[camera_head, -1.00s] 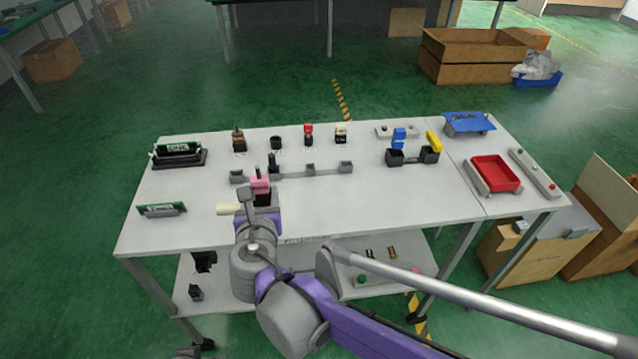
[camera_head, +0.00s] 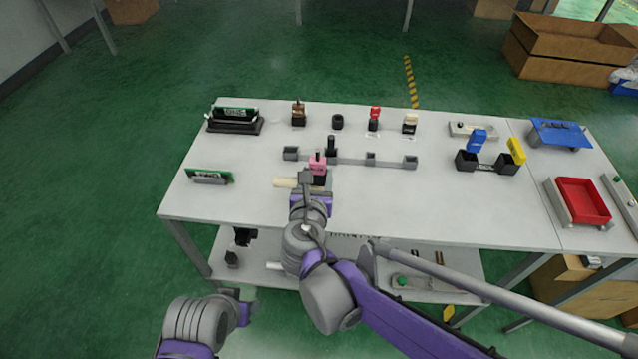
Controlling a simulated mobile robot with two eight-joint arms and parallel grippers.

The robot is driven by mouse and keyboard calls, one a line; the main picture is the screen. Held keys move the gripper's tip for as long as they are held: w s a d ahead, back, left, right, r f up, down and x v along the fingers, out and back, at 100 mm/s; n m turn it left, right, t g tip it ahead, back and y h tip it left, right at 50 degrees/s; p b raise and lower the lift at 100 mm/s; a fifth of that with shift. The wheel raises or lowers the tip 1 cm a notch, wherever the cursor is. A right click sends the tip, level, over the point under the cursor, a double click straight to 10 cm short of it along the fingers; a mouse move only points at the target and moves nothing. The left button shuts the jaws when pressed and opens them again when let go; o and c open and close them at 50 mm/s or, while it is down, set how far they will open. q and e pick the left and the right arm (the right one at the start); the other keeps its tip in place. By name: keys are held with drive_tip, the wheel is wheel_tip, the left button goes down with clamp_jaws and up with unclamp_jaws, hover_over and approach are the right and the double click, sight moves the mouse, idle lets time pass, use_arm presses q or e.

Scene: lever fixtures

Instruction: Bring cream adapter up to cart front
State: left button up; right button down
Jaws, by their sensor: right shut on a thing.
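The cream adapter (camera_head: 285,183) is a pale, short cylinder lying level over the left-centre of the cart top (camera_head: 440,205). It sticks out to the left from my right gripper (camera_head: 318,180), which is shut on it near the front side of the grey rail. The gripper and wrist hide its right end. Whether it touches the cart top cannot be told. My left wrist (camera_head: 240,308) shows at the bottom left, below and in front of the cart; its fingers cannot be made out.
A pink-topped block (camera_head: 317,163) stands just behind my right gripper, by the grey rail (camera_head: 350,158). A green board (camera_head: 210,177) stands to the left. Several small plugs line the back edge. Black holders (camera_head: 484,162) and a red tray (camera_head: 582,202) are at right. The front centre is clear.

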drive_tip(key=shift+f, duration=1.25)
drive_tip(key=shift+f+b, duration=0.15)
drive_tip(key=shift+b, duration=0.2)
drive_tip(key=shift+c, duration=1.3)
unclamp_jaws()
